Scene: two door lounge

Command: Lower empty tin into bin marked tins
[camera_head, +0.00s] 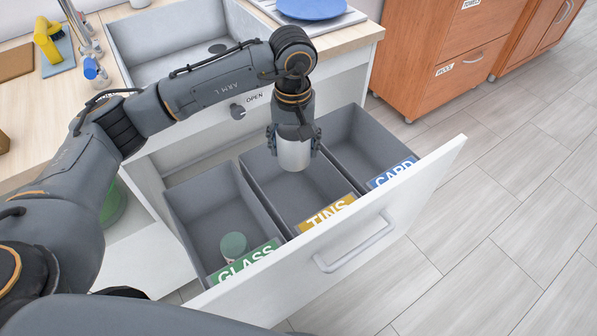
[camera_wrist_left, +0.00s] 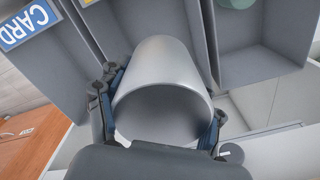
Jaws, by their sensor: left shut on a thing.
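My left gripper (camera_head: 293,136) is shut on a silver empty tin (camera_head: 293,155), pointing down over the middle bin. In the left wrist view the tin (camera_wrist_left: 165,85) sits between the gripper's fingers (camera_wrist_left: 160,120), with its open end facing the camera. The tins bin (camera_head: 262,185) is a grey compartment with a yellow TINS label (camera_head: 327,213), in a pulled-out drawer. The tin is above or within the bin's opening; its exact height is unclear. My right gripper is not in view.
The glass bin (camera_head: 190,215), left of the tins bin, holds a greenish round object (camera_head: 233,246). The card bin (camera_head: 350,130) is to the right, with a blue label. The white drawer front (camera_head: 400,215) has a handle. A sink (camera_head: 165,50) and counter stand behind.

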